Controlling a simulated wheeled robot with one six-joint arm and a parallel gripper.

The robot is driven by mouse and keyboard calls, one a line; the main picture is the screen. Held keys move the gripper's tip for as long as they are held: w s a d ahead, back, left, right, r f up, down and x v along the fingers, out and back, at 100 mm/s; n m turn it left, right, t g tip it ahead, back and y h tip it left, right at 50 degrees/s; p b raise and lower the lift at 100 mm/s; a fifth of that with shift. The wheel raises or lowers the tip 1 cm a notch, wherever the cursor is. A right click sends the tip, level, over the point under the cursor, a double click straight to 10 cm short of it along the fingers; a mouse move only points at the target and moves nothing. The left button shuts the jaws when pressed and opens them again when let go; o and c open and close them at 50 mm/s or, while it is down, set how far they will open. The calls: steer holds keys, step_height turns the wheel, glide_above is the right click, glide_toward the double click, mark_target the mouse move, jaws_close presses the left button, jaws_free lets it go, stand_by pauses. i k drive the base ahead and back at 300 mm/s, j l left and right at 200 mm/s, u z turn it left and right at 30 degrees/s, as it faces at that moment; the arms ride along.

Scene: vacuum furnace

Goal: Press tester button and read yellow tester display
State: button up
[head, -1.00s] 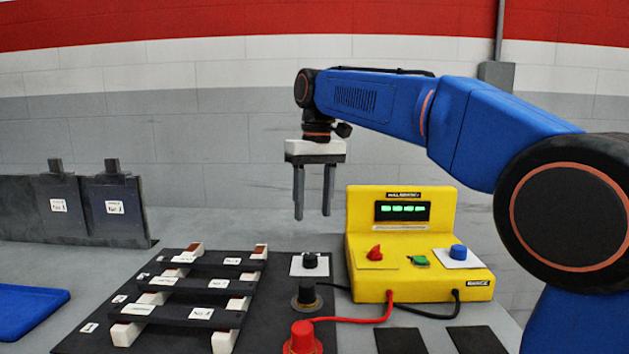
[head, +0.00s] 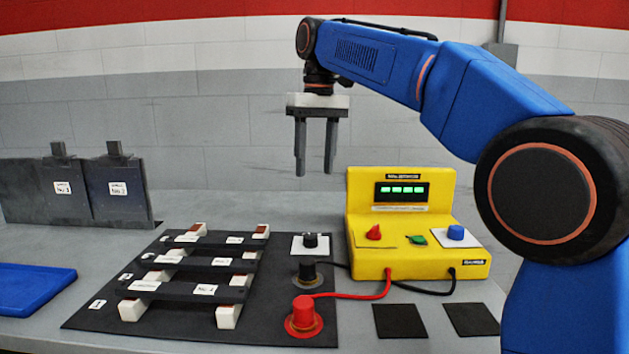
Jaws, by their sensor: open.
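The yellow tester (head: 420,262) stands on the bench right of centre. Its display (head: 402,192) is lit with green marks, too small to read. On its sloped front sit a red knob (head: 374,232), a green button (head: 416,240) and a blue button (head: 456,232) on a white plate. A red lead and a black lead run from its front. My gripper (head: 315,174) hangs in the air with its fingers pointing down, left of the tester and above the bench. It is open and empty, and touches nothing.
A black mat (head: 180,324) holds a rack of dark bars (head: 190,262) on white blocks. A red terminal (head: 304,316), a black terminal (head: 307,272) and a black knob (head: 310,240) stand at its right. Dark upright plates (head: 70,190) and a blue tray (head: 35,290) are left.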

mark_target(417, 238)
steer(key=k, duration=0.95)
